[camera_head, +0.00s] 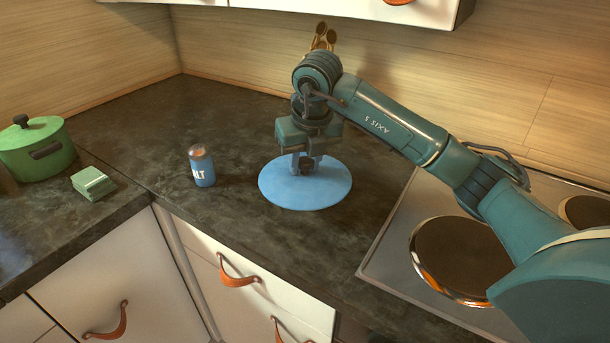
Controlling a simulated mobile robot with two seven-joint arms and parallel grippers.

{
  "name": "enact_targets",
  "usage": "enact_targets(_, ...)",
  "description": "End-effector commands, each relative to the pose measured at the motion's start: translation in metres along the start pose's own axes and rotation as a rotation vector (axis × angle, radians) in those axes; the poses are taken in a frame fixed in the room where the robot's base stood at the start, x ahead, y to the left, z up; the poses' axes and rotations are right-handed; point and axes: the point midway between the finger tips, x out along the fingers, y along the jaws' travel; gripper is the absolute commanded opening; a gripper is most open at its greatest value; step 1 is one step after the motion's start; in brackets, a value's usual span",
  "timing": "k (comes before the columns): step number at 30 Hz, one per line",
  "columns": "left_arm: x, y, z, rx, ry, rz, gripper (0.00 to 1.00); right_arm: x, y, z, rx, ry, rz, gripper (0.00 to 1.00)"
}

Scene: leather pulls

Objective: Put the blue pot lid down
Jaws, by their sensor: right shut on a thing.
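The blue pot lid (330,191) is a flat round disc in the middle of the view, at or just over the dark countertop. I cannot tell whether its rim touches the counter. My right gripper (305,166) points down from above and is shut on the lid's knob at the centre. The fingers hide most of the knob. My left gripper is not in view.
A blue salt shaker (202,168) stands left of the lid. A green pot (38,150) and a green block-like stack (93,184) are at the far left. A hob (393,250) lies to the right. The dark counter (140,125) behind the shaker is clear.

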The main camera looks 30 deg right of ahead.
Motion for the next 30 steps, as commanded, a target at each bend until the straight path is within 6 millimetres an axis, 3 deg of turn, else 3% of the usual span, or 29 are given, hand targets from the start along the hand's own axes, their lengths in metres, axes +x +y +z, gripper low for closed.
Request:
enact_targets(13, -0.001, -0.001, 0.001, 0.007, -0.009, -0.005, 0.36, 0.046, 0.0, -0.013, -0.002, 0.0, 0.001, 0.02)
enact_targets(23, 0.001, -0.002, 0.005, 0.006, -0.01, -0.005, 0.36, 0.05, 0.0, -0.013, -0.002, -0.003, 0.001, 0.02)
enact_targets(24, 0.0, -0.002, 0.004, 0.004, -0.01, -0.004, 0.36, 0.05, 0.0, -0.014, -0.003, -0.002, 0.001, 0.32)
enact_targets(30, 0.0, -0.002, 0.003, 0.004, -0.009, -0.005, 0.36, 0.05, 0.0, -0.013, -0.003, -0.002, 0.001, 0.48)
